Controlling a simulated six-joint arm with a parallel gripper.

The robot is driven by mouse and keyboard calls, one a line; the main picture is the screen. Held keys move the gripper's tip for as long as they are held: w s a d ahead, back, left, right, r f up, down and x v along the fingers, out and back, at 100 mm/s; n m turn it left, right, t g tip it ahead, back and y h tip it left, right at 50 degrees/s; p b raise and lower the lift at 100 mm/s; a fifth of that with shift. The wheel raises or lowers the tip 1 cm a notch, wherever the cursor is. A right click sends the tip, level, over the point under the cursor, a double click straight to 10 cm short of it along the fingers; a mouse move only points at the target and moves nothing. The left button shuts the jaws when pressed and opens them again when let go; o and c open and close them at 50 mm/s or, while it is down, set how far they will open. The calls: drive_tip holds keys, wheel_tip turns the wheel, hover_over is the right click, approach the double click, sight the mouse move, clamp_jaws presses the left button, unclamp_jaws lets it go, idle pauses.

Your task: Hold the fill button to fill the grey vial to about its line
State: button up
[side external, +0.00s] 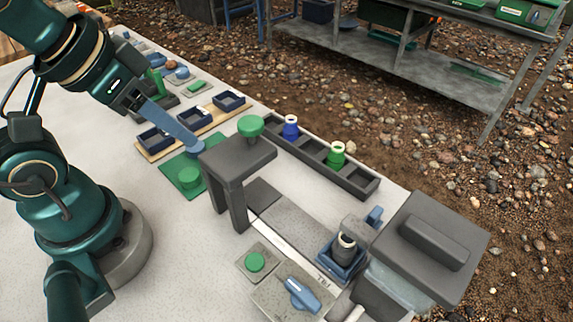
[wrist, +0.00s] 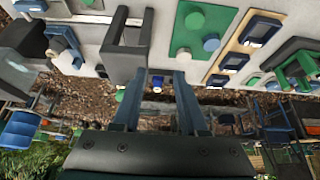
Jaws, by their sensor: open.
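A round green button (side external: 254,261) sits on a grey plate left of the vial.
A dark rack (side external: 310,155) holds blue and green vials. Blue trays (side external: 195,115) lie behind the mat. A blue lever (side external: 301,293) and large grey box (side external: 430,245) flank the vial.

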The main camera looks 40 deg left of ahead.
idle(0.3)
drive_tip(key=c, duration=0.4)
drive_tip(key=shift+r, duration=0.25)
clamp_jaws()
wheel_tip(320, 180, up, 4)
drive_tip(key=m+g, duration=0.6)
drive_tip(key=m, duration=1.2)
hover_over(254, 261)
wheel_tip(254, 261, down, 18)
drive_tip(key=shift+f, duration=0.15)
